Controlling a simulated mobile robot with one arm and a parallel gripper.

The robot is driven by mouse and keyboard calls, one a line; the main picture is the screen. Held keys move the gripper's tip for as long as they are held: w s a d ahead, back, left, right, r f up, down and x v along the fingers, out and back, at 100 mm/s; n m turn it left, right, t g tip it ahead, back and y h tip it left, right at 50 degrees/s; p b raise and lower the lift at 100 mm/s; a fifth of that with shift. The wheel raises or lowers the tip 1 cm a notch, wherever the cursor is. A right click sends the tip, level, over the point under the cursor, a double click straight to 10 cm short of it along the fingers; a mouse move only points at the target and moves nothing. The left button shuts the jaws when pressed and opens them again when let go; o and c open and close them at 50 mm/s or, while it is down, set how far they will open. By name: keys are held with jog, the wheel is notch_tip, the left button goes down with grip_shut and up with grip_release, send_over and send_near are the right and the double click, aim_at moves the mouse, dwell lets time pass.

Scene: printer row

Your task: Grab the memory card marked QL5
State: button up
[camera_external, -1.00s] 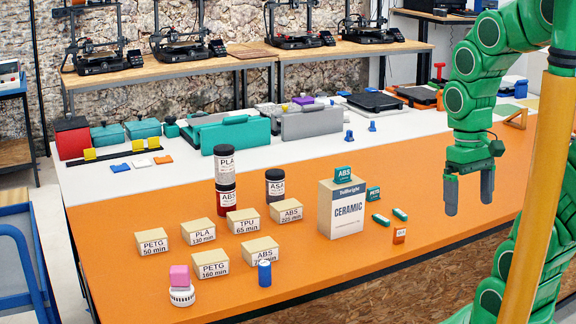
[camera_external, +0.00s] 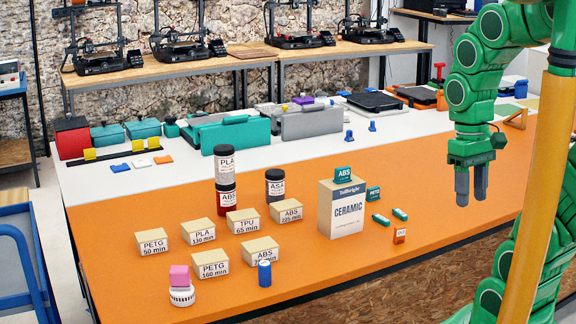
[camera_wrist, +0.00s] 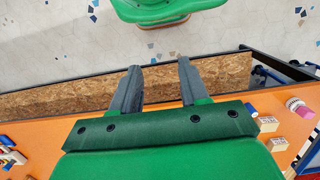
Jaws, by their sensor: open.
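A small orange card (camera_external: 399,236) with a white label stands near the front edge of the orange table, right of the CERAMIC box. Its marking is too small to read surely as QL5. Two small green cards with white labels, a nearer one (camera_external: 380,219) and a farther one (camera_external: 400,213), lie behind it. My gripper (camera_external: 471,190) is open and empty, fingers down, in the air to the right of these cards. In the wrist view its two fingers (camera_wrist: 158,75) are apart with nothing between them; no card can be made out there.
The CERAMIC box (camera_external: 346,212) carries a green ABS tag (camera_external: 344,173). A green PETG tag (camera_external: 373,194) is beside it. Black spools or jars (camera_external: 275,187) and several labelled blocks (camera_external: 209,264) fill the left. The table right of the cards looks clear.

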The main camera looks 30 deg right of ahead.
jog(key=w+r+m+y, duration=0.3)
jog(key=w+m+y, duration=0.15)
jog(key=w, duration=0.45)
jog(key=w+r+m+y, duration=0.3)
jog(key=w+m, duration=0.2)
jog(key=w, duration=0.4)
jog(key=w+d+f+m+t+y, duration=0.35)
jog(key=w+d+m+y, duration=0.25)
jog(key=w+d+m, duration=0.65)
jog(key=n, duration=0.2)
send_near(394, 234)
jog(key=shift+s+a+f, duration=0.3)
jog(key=shift+a+f, duration=0.45)
jog(key=shift+f, duration=0.1)
jog(key=shift+a+f, duration=0.1)
jog(key=shift+f, duration=0.1)
jog(key=shift+x, duration=1.3)
jog(key=a, duration=0.2)
jog(key=w+a, duration=0.1)
jog(key=a, duration=0.1)
jog(key=shift+w+a+f, duration=0.1)
jog(key=shift+a+f, duration=0.05)
jog(key=shift+w+a+f, duration=0.1)
jog(key=shift+a+f, duration=0.1)
jog(key=shift+a, duration=0.2)
